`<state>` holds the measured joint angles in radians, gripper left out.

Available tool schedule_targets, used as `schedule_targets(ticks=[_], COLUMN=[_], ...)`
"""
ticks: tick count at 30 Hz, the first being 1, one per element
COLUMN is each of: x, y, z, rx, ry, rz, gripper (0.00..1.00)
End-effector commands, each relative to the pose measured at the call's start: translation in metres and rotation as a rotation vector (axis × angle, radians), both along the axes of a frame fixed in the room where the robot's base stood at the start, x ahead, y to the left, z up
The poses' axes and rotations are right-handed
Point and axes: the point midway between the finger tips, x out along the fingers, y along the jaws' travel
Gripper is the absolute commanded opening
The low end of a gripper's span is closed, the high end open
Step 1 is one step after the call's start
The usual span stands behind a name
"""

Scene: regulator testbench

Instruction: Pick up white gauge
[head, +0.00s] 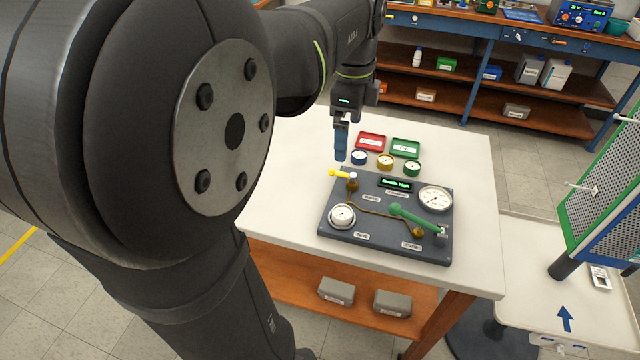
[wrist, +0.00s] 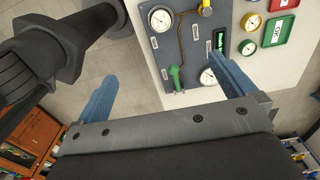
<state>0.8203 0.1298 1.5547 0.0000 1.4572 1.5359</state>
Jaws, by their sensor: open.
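Two white-faced round gauges sit on the dark grey test board (head: 385,240). One white gauge (head: 342,216) is at the board's front left, and a larger one (head: 435,198) is at its right. I cannot tell which one the task means. In the wrist view they show as a gauge at the top (wrist: 161,18) and a gauge near the right finger (wrist: 208,76), partly hidden. My gripper (head: 341,155) is above the table behind the board's back left corner, apart from both gauges. Its blue fingers (wrist: 168,72) are spread with nothing between them.
A green lever (head: 410,216) and a yellow handle (head: 340,174) stick up from the board. Blue (head: 359,157), yellow (head: 385,161) and green (head: 412,168) gauges stand behind it, before a red tray (head: 371,142) and a green tray (head: 406,148). The table's left side is bare.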

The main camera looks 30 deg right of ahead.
Motion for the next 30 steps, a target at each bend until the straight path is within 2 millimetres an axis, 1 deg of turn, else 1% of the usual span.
schedule_targets(ticks=[2,6,7,14,17,20,24,27,30], x=[0.000,0.000,0.000,0.000,0.002,0.006,0.014,0.018,0.021], y=[0.000,0.000,0.000,0.000,0.005,0.017,0.040,0.054,0.065], z=[0.000,0.000,0.000,0.000,-0.005,-0.020,-0.046,-0.062,-0.072], rx=[0.000,0.000,0.000,-0.001,-0.016,-0.067,-0.178,-0.254,-0.311], ry=[0.000,0.000,0.000,0.001,0.013,0.050,0.117,0.153,0.174], rz=[0.000,0.000,0.000,0.001,0.027,0.107,0.286,0.414,0.511], gripper=[1.00,0.72,0.70,0.70,0.70,0.70,0.70,0.70,0.70])
